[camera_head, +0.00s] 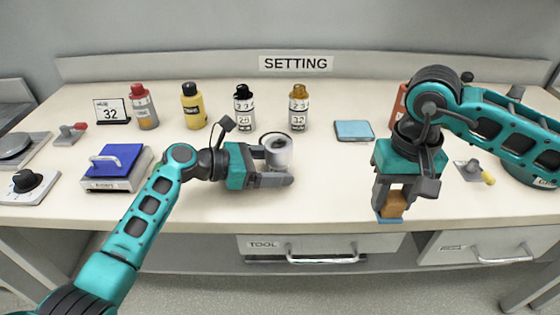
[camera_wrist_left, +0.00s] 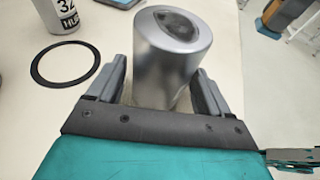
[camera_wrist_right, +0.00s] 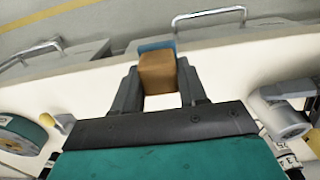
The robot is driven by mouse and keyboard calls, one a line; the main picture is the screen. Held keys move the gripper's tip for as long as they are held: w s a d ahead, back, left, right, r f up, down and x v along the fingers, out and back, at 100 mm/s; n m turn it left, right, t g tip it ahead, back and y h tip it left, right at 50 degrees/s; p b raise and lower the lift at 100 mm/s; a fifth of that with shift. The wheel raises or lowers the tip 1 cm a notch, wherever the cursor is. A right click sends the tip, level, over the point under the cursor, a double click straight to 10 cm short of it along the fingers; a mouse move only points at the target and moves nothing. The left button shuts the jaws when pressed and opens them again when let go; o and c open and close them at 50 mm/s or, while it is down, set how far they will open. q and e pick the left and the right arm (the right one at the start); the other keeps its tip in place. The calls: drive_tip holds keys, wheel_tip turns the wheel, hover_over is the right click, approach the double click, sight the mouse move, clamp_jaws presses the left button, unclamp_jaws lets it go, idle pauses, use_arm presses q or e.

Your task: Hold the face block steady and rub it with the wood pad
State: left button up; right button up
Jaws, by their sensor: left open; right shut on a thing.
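The face block, a silver metal cylinder with a dark recess in its top, stands upright near the middle of the bench (camera_head: 278,150); it also fills the upper middle of the left wrist view (camera_wrist_left: 165,65). My left gripper (camera_head: 279,170) is open, with one finger on each side of the block. Small gaps show between fingers and block in the left wrist view. My right gripper (camera_head: 392,206) is shut on the wood pad (camera_head: 394,202), a brown block with a blue underside. In the right wrist view the pad (camera_wrist_right: 157,76) sits between the fingertips, near the bench's front edge.
Several bottles (camera_head: 244,108) stand behind the face block. A black ring (camera_wrist_left: 65,63) lies on the bench beside it. A light-blue pad (camera_head: 354,131) lies to the right, and a blue-topped device (camera_head: 116,163) stands left. A drawer (camera_head: 318,250) is below.

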use_arm(q)
drive_tip(key=shift+c, duration=0.2)
drive_tip(key=c, duration=0.6)
use_arm(e)
drive_tip(key=w+a+r, duration=0.2)
drive_tip(key=w+a, duration=0.3)
drive_tip(key=w, duration=0.1)
drive_tip(key=w+a+r, duration=0.3)
drive_tip(key=w+a, duration=0.2)
drive_tip(key=w, duration=0.2)
drive_tip(key=w+a+r, duration=0.4)
drive_tip(key=a+r, duration=0.3)
drive_tip(key=a, duration=0.2)
drive_tip(key=shift+a+r, duration=0.15)
drive_tip(key=shift+r, duration=0.15)
